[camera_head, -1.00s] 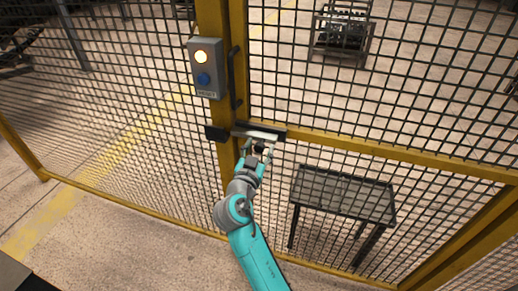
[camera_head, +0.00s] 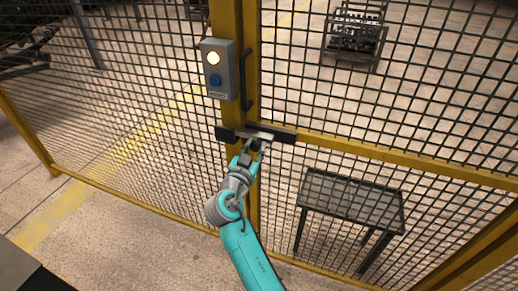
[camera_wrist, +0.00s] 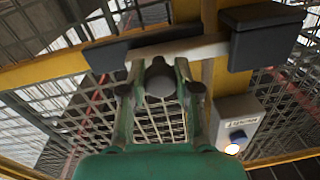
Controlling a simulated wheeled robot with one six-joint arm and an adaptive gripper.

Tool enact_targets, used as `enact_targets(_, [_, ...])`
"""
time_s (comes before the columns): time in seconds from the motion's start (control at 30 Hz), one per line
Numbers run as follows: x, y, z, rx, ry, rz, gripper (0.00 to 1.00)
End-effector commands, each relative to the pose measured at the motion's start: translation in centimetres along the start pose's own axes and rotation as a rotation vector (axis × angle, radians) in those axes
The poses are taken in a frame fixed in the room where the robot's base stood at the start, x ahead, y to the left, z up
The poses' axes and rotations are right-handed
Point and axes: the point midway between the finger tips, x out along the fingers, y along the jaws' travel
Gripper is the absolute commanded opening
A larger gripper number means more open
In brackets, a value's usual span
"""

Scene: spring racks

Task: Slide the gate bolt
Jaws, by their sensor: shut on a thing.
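The gate bolt is a pale bar (camera_head: 262,135) lying level across the gap between gate and post. A long black housing (camera_head: 284,136) is at its right and a black keeper block (camera_head: 226,133) at its left. In the wrist view, which is turned over, the bar (camera_wrist: 200,47) spans from the housing (camera_wrist: 125,50) to the keeper (camera_wrist: 262,40) and meets its edge; how deep it goes in is hidden. My gripper (camera_head: 254,147) is shut on the bolt's round grey knob (camera_wrist: 159,79), just below the bar.
A grey control box (camera_head: 217,69) with a lit lamp and blue button sits on the yellow post above the keeper. A black handle (camera_head: 246,80) is beside it. Yellow-framed mesh surrounds the bolt. A dark table (camera_head: 352,203) stands behind the mesh.

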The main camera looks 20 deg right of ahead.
Motion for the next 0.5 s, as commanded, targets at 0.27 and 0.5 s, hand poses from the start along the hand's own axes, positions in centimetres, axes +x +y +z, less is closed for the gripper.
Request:
enact_targets(0.27, [0.00, 0.05, -0.01, 0.000, 0.000, 0.001, 0.58])
enact_targets(0.5, [-0.30, 0.03, 0.02, 0.000, 0.000, 0.000, 0.58])
